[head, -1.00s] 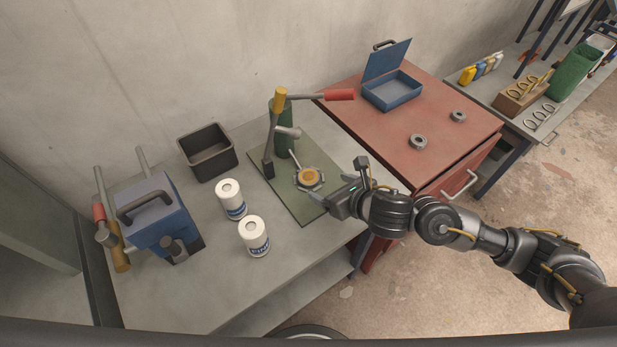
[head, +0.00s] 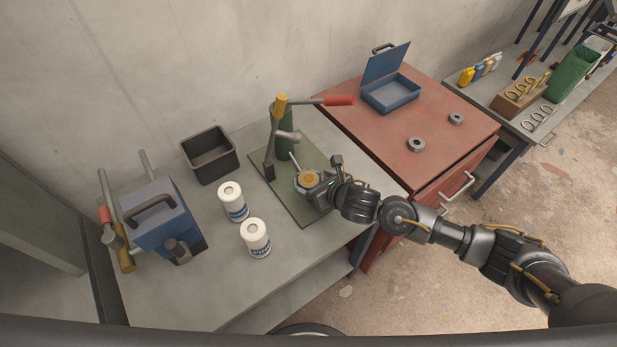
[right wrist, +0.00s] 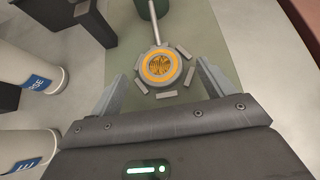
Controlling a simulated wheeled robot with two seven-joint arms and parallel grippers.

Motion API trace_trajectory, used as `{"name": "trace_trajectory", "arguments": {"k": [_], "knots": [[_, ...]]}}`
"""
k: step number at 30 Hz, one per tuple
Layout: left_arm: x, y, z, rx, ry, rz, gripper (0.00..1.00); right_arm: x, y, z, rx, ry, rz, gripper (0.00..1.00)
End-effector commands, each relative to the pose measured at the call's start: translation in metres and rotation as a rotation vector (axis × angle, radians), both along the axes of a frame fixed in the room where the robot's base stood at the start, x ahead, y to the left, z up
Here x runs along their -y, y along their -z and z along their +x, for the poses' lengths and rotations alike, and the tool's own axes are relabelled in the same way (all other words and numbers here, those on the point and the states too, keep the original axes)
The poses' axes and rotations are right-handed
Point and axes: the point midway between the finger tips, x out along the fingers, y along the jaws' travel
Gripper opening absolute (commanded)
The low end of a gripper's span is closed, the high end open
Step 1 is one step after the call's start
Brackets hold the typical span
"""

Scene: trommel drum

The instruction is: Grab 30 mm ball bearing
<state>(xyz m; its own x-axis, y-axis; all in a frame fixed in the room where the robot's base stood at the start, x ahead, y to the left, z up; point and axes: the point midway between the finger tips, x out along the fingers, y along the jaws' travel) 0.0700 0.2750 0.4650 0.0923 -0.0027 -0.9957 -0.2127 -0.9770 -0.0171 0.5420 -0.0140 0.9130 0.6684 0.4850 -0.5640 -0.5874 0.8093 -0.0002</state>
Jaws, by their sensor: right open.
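My right gripper (head: 316,186) is open, with its fingers at the near side of a round piece with an orange centre (head: 308,178) on the green plate of the bench press. In the right wrist view this piece (right wrist: 160,67) has a grey rim, loose-looking grey segments around it and a rod at its far side. It lies between and just beyond the two open fingers (right wrist: 162,78); no contact shows. Two grey rings like bearings, a larger one (head: 416,144) and a smaller one (head: 456,118), lie on the red cabinet. I cannot read any size. My left gripper is out of view.
The press (head: 281,130) with its red-handled lever rises behind the round piece. Two white cans (head: 232,203) (head: 256,240), a dark bin (head: 208,155) and a blue machine (head: 163,222) stand left. An open blue box (head: 391,95) sits on the red cabinet (head: 370,130).

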Motion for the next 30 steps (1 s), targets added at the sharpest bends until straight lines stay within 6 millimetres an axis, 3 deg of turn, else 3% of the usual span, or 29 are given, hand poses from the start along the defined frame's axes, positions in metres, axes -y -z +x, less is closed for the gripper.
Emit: {"name": "trace_trajectory", "arguments": {"k": [6, 14, 26, 30], "knots": [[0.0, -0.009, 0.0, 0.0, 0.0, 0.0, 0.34, -0.011, 0.012, 0.014, -0.002, 0.0, 0.001, 0.81], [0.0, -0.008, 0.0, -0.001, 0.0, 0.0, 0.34, -0.012, 0.014, 0.015, -0.002, 0.0, 0.001, 0.81], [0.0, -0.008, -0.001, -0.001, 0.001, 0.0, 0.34, -0.011, 0.014, 0.015, -0.002, 0.0, 0.001, 0.31], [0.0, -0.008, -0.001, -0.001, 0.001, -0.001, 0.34, -0.012, 0.014, 0.015, -0.001, -0.001, 0.002, 0.28]]}}
